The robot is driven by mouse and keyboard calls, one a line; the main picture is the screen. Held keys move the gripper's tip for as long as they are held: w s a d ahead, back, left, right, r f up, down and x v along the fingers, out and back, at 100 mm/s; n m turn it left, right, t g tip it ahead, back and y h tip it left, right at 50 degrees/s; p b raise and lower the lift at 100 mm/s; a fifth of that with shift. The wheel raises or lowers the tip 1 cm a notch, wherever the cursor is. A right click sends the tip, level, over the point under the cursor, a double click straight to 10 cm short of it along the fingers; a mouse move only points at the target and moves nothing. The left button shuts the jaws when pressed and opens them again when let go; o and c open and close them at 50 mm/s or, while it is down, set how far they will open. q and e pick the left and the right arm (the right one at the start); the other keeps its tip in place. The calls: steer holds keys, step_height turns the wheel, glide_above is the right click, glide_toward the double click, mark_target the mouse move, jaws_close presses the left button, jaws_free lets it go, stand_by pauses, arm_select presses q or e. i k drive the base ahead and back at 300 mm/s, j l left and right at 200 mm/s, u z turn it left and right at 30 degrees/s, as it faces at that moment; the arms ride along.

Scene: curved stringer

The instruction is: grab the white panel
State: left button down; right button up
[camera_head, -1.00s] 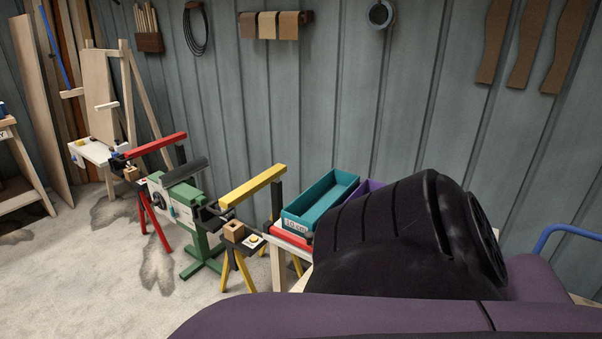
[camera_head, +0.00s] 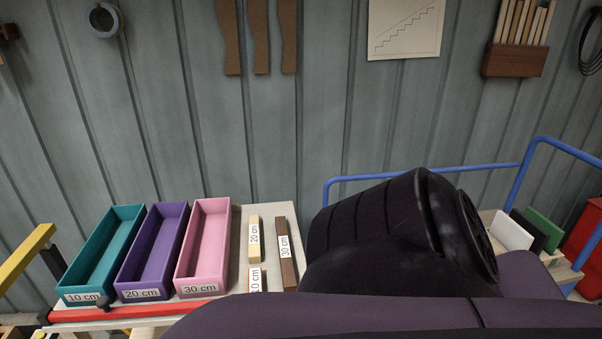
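A white panel (camera_head: 509,231) stands on edge at the right, in a wooden holder on a cart with blue rails. A black panel and a green panel (camera_head: 543,229) stand beside it on its right. The lower part of the white panel is partly hidden behind my dark arm. Neither of my grippers shows in the head view; only a black and purple part of my own arm fills the lower middle and right.
A table holds a teal tray (camera_head: 103,252), a purple tray (camera_head: 152,252) and a pink tray (camera_head: 204,248), plus labelled wooden blocks (camera_head: 287,253). Blue rails (camera_head: 430,173) run behind my arm. A red object (camera_head: 585,250) stands at the far right.

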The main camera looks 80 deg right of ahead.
mark_target(510, 235)
steer(key=z, duration=3.95)
steer(key=i+l+u, duration=0.1)
steer(key=u, duration=0.3)
steer(key=i+l+u, duration=0.15)
steer(key=u, duration=0.3)
steer(key=i+l+u, duration=0.1)
steer(key=u, duration=0.3)
steer(key=i+l+u, duration=0.15)
steer(key=l, duration=0.3)
steer(key=l+u, duration=0.2)
steer(key=l, duration=0.25)
steer(key=i+l, duration=0.1)
steer(key=l, duration=0.3)
steer(key=i+l, duration=0.1)
steer(key=l, duration=0.3)
steer(key=i+l, duration=0.1)
steer(key=l, duration=0.35)
steer(key=j+u, duration=0.05)
